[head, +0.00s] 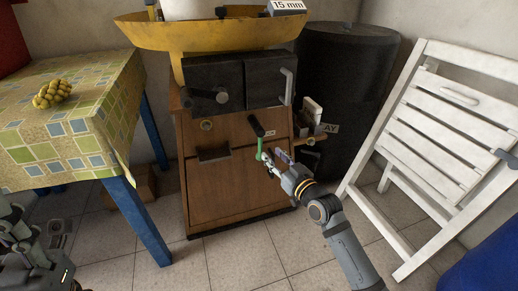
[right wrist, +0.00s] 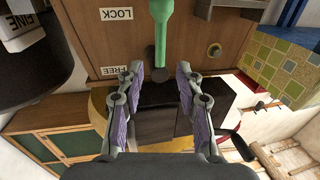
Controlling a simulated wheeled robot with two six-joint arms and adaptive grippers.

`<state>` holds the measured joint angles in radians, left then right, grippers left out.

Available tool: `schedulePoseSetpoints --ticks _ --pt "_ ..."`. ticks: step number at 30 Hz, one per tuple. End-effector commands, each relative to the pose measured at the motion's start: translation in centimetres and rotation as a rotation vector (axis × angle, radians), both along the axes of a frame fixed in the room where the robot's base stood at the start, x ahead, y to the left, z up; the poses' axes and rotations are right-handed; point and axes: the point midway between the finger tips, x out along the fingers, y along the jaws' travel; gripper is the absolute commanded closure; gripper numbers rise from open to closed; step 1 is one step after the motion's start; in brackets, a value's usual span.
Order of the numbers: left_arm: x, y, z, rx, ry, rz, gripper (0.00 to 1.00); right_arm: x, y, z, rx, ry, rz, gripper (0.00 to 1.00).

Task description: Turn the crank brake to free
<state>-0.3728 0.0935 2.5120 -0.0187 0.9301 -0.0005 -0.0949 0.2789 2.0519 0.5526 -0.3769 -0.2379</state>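The crank brake is on the front of a wooden cabinet (head: 232,185). It has a dark arm (head: 256,126) and a green grip (head: 259,149). The grip hangs down from the arm in the head view. In the right wrist view the green grip (right wrist: 161,12) lies beside the LOCK label (right wrist: 116,14); the FREE label (right wrist: 114,71) is nearer the fingers. My right gripper (right wrist: 160,70) is open and empty, its fingers apart on either side of the line of the crank. It also shows in the head view (head: 272,160) close to the grip. My left gripper shows only partly at the lower left.
A yellow pan (head: 212,36) sits on top of the cabinet. A black drum (head: 345,80) stands behind at the right, and a white folding chair (head: 440,125) stands farther right. A table with a patterned cloth (head: 60,125) is at the left. Tiled floor is open in front.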

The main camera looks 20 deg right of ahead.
Motion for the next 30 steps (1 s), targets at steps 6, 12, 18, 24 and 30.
schedulePoseSetpoints --ticks 6,12,18,24,30 --pt "0.1 -0.1 -2.5 0.0 0.001 0.014 0.6 4.7 1.1 -0.4 0.004 -0.003 0.0 0.64" --pt "0.2 -0.1 -3.5 0.001 0.0 0.022 0.6 7.7 1.8 -0.3 0.002 -0.001 0.001 0.64" --pt "0.2 -0.1 -3.6 0.003 -0.001 0.024 0.6 8.6 2.1 -0.1 0.001 0.001 0.001 0.64" --pt "0.2 -0.1 -3.6 0.003 0.0 0.024 0.6 8.5 2.1 -0.1 0.001 0.001 0.001 0.67" --pt "0.2 -0.1 -3.6 0.002 0.0 0.024 0.6 8.5 2.0 -0.1 0.001 0.001 0.001 0.94"
